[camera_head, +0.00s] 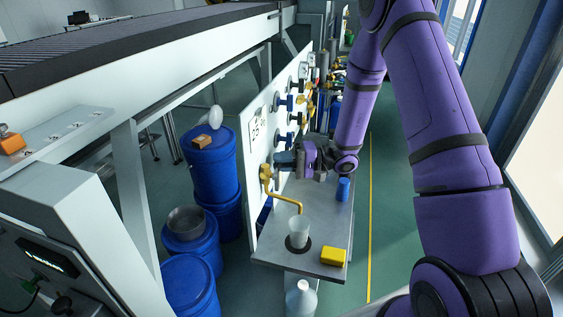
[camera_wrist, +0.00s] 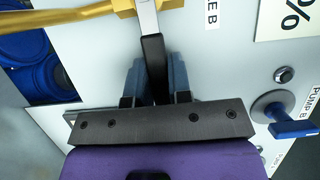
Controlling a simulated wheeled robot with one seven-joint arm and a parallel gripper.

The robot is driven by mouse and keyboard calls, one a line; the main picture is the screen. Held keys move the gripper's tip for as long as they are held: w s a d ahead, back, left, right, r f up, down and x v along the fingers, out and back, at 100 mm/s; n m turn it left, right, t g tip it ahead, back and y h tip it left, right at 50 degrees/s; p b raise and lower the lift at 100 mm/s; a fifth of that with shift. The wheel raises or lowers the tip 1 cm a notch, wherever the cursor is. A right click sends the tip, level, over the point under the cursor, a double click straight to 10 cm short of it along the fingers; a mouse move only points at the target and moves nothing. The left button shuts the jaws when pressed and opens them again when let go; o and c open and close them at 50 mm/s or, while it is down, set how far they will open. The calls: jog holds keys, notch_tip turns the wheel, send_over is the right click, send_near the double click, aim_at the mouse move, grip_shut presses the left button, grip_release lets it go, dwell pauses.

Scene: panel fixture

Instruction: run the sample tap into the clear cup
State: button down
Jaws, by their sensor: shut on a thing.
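The sample tap (camera_head: 267,173) is a yellow brass fitting on the white panel, with a curved spout (camera_head: 285,197) bending down over the shelf. The clear cup (camera_head: 299,227) stands upright on a dark round spot on the shelf, under the spout's end. My gripper (camera_head: 279,159) is at the panel beside the tap. In the wrist view my gripper (camera_wrist: 155,85) is shut on the tap's lever (camera_wrist: 152,60), whose black grip lies between the blue-grey fingers. The brass body (camera_wrist: 150,6) shows at the top. I cannot tell whether liquid runs.
A metal shelf (camera_head: 325,215) holds a yellow block (camera_head: 334,256) right of the cup and a blue container (camera_head: 343,189) further back. Other valves crowd the panel, including a blue-handled one (camera_wrist: 292,122) at right in the wrist view. Blue drums (camera_head: 211,165) stand left of the panel.

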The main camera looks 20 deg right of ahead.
aim_at(266, 157)
jog(key=shift+s+r+n+h, duration=0.1)
jog(key=shift+r+n+h, duration=0.4)
jog(key=shift+r+n, duration=0.5)
jog(key=shift+s+a+r+n+h, duration=0.15)
jog(key=shift+r+n+h, duration=0.1)
jog(key=shift+n, duration=0.4)
jog(key=shift+s+a+r+n+h, duration=0.1)
jog(key=shift+r+n+h, duration=0.15)
jog(key=shift+n, duration=0.4)
jog(key=c, duration=1)
grip_release()
jog(key=shift+c, duration=0.2)
jog(key=v, duration=1.1)
jog(key=shift+w, duration=0.1)
